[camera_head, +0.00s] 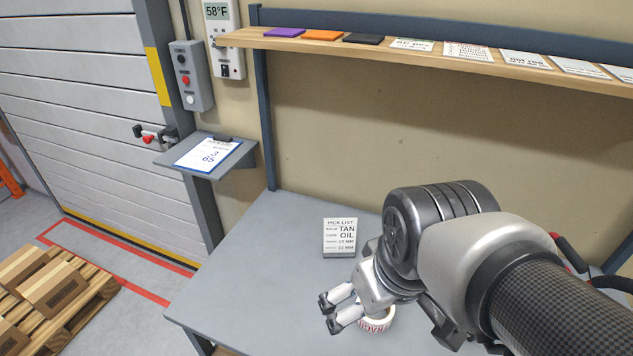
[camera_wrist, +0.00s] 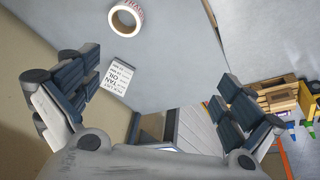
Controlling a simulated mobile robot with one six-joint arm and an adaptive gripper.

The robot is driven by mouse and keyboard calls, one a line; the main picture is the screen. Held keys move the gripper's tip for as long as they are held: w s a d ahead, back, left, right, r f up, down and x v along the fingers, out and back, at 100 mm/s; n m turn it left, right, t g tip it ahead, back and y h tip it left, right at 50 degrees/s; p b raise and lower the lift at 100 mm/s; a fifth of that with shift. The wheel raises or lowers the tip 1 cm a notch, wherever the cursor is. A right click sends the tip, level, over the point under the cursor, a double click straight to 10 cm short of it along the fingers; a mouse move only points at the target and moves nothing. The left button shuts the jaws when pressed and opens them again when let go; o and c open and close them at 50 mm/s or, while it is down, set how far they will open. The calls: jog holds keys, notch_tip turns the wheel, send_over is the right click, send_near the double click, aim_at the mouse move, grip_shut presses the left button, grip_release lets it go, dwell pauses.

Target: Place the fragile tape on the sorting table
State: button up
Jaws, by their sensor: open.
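The fragile tape (camera_head: 378,326) is a white roll with red lettering. It lies flat on the grey sorting table (camera_head: 255,255), and my gripper hides part of it in the head view. In the wrist view the tape roll (camera_wrist: 139,11) shows at the top edge, with its tan inner core visible, apart from my fingers. My gripper (camera_head: 334,311) is open and empty, to the left of the tape in the head view. The wrist view shows the gripper's spread fingers (camera_wrist: 160,105) with nothing between them.
A pick list card (camera_head: 341,238) stands on the table behind my gripper. A wooden shelf (camera_head: 490,63) with cards and coloured pads runs above. A clipboard ledge (camera_head: 212,158) juts out at the left. Boxes on a pallet (camera_head: 50,290) stand on the floor. The table's left part is clear.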

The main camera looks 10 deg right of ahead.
jog(key=s, duration=0.1)
jog(key=s+m, duration=0.1)
jog(key=s, duration=0.1)
jog(key=s+a+m, duration=0.1)
jog(key=shift+s+a+r+t, duration=0.1)
jog(key=shift+s+r+t, duration=0.1)
jog(key=shift+r+t, duration=0.2)
dwell(0.9)
